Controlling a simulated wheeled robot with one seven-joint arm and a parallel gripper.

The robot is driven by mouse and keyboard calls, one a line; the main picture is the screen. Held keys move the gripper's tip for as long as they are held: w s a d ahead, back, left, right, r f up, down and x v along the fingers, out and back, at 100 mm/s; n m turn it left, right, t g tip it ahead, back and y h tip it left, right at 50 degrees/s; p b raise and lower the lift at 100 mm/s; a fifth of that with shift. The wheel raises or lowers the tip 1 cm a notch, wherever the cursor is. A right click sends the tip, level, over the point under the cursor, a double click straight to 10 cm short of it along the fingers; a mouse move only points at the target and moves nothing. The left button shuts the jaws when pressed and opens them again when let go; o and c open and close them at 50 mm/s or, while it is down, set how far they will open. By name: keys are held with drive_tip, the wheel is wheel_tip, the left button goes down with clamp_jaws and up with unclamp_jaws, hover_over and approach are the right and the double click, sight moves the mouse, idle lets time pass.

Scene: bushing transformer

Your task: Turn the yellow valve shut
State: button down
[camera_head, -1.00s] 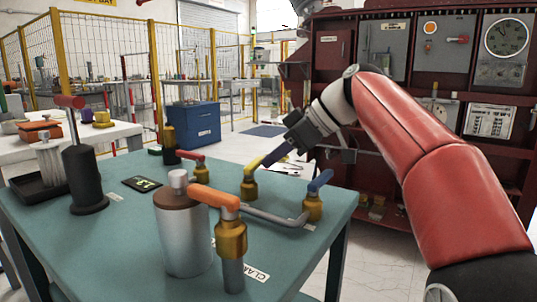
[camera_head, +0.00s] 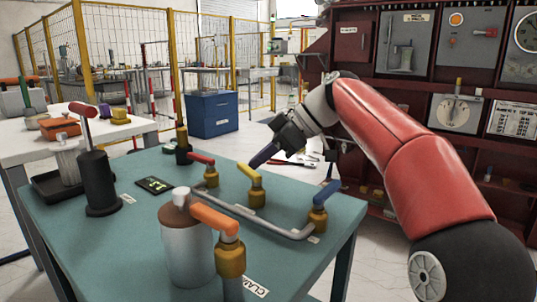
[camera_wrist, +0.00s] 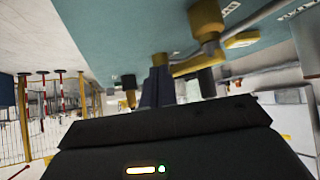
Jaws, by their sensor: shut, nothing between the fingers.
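The yellow valve (camera_head: 256,195) stands on the teal table, with a brass body and a yellow lever handle (camera_head: 248,172). The handle points up and to the left in the head view. My gripper (camera_head: 255,164) is shut and empty, with its dark fingers pointing down and left. The tips are just behind the handle in the head view; whether they touch it I cannot tell. In the wrist view a yellow handle (camera_wrist: 190,65) lies close to the dark fingers (camera_wrist: 157,84).
On the table (camera_head: 120,245) stand a red-handled valve (camera_head: 203,160), a blue-handled valve (camera_head: 322,205), an orange-handled valve (camera_head: 222,235), a metal cylinder (camera_head: 187,255) and a black post (camera_head: 98,185). A grey pipe (camera_head: 275,226) runs beside the yellow valve. A red cabinet (camera_head: 390,70) stands behind.

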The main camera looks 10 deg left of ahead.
drive_tip(key=shift+s+a, duration=0.2)
drive_tip(key=shift+a, duration=0.95)
